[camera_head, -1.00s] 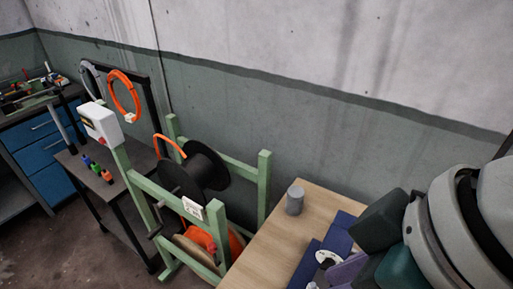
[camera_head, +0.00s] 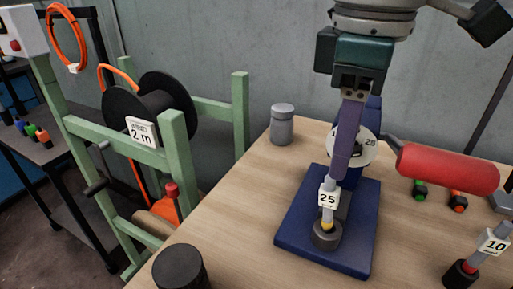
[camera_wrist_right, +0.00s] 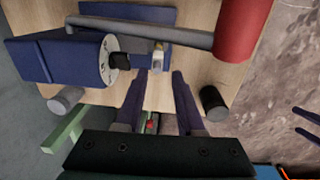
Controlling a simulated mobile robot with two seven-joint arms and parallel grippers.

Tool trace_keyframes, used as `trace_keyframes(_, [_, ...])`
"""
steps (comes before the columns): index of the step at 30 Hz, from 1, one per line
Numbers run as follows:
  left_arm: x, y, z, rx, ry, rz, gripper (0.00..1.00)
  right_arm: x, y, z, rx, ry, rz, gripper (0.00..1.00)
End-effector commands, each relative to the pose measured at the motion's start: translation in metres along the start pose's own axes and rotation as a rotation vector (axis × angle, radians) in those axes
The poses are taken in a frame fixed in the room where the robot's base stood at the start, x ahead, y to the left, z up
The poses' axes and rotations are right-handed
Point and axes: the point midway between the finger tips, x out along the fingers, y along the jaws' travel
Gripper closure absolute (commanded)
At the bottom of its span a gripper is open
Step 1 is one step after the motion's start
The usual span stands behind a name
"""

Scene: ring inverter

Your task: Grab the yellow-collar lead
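The yellow-collar lead (camera_head: 327,224) stands upright in a dark round base on the blue press; it is grey, with a white "25" tag and a yellow band low down. It also shows in the right wrist view (camera_wrist_right: 158,62), ahead of the fingertips. My right gripper (camera_head: 337,180) points down at the tag, its purple fingers seen edge-on. In the right wrist view my right gripper (camera_wrist_right: 160,74) has its fingers apart with nothing clearly between them. Contact with the tag cannot be told. My left gripper (camera_wrist_right: 308,124) shows at that view's right edge, its prongs apart.
The blue press (camera_head: 310,235) has a numbered dial (camera_head: 362,152) and a red handle (camera_head: 447,168) reaching right. A lead with a "10" tag (camera_head: 492,243) stands at right. A grey cylinder (camera_head: 282,128) and dark cylinder (camera_head: 180,268) stand left. A green reel frame (camera_head: 176,150) flanks the table.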

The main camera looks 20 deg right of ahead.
Motion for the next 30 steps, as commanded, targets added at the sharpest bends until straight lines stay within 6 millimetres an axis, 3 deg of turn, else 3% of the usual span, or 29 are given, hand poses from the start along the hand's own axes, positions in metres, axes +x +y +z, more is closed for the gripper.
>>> trace_keyframes(21, [0.014, -0.002, 0.004, 0.007, 0.002, -0.007, 0.00, 0.092, 0.004, -0.003, 0.003, -0.006, 0.001, 0.62])
trace_keyframes(30, [0.014, -0.002, 0.004, 0.007, 0.003, -0.007, 0.00, 0.099, 0.004, -0.003, 0.001, -0.003, 0.002, 0.62])
